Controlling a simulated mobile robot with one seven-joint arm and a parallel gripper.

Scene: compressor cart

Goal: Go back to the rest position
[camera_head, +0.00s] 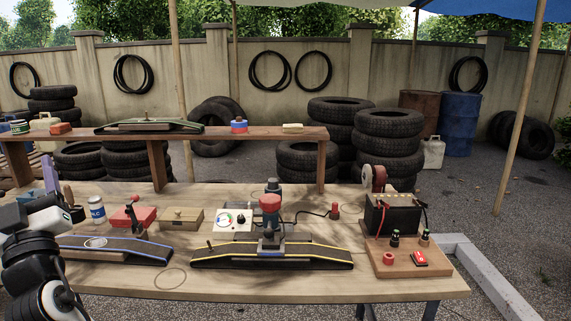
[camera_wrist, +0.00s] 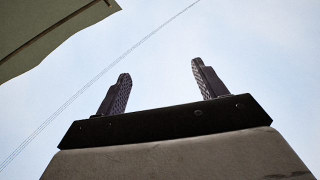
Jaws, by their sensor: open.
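My gripper (camera_wrist: 161,69) shows in the wrist view with its two dark ridged fingers well apart and nothing between them. It points up towards pale sky. In the head view my folded arm fills the lower left, beside the left end of the wooden workbench (camera_head: 330,285). I cannot make out the fingertips there.
A raised shelf (camera_head: 240,134) stands behind. A tent pole (camera_head: 520,115) is at right.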

